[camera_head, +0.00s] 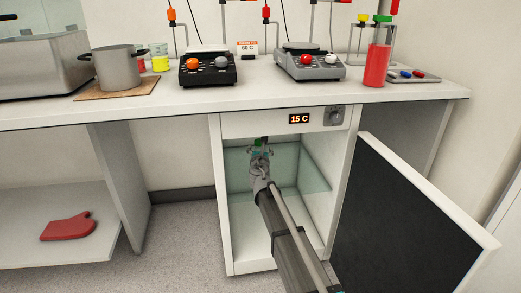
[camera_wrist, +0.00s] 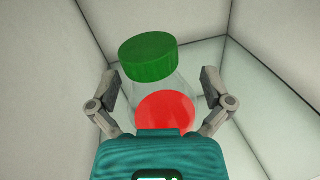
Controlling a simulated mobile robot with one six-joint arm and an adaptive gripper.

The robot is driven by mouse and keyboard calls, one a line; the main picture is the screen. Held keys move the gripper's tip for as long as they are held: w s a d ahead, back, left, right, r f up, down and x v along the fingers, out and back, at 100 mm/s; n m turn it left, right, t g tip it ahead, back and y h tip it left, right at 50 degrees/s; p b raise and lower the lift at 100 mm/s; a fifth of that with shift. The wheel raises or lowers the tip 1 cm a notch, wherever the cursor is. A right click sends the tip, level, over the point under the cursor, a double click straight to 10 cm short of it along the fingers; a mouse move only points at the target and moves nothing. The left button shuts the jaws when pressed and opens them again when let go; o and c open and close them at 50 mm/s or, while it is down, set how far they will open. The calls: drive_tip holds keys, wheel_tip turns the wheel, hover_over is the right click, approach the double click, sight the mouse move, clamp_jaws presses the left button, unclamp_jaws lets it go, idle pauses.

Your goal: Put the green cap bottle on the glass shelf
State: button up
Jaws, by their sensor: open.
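The green cap bottle (camera_wrist: 150,56) is a clear flask with red liquid and a green screw cap. In the wrist view it stands between the two fingers of my gripper (camera_wrist: 160,95), which are spread apart with a gap on both sides. In the head view only its green cap (camera_head: 258,143) shows clearly, inside the open cabinet. My gripper (camera_head: 260,152) reaches into that cabinet and hides most of the bottle. The glass shelf (camera_head: 312,187) is a pale green pane across the middle of the cabinet. The bottle appears to be over the shelf; contact is hard to tell.
The cabinet (camera_head: 214,185) has a 15 C display, and its dark-faced door (camera_head: 410,225) stands open at the right. The counter (camera_head: 300,96) above holds two stirrers, a pot (camera_head: 117,68) and a red cylinder (camera_head: 376,66). A red mitt (camera_head: 67,226) lies on a low shelf at left.

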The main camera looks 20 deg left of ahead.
drive_tip(key=shift+r, duration=0.1)
drive_tip(key=v, duration=1.2)
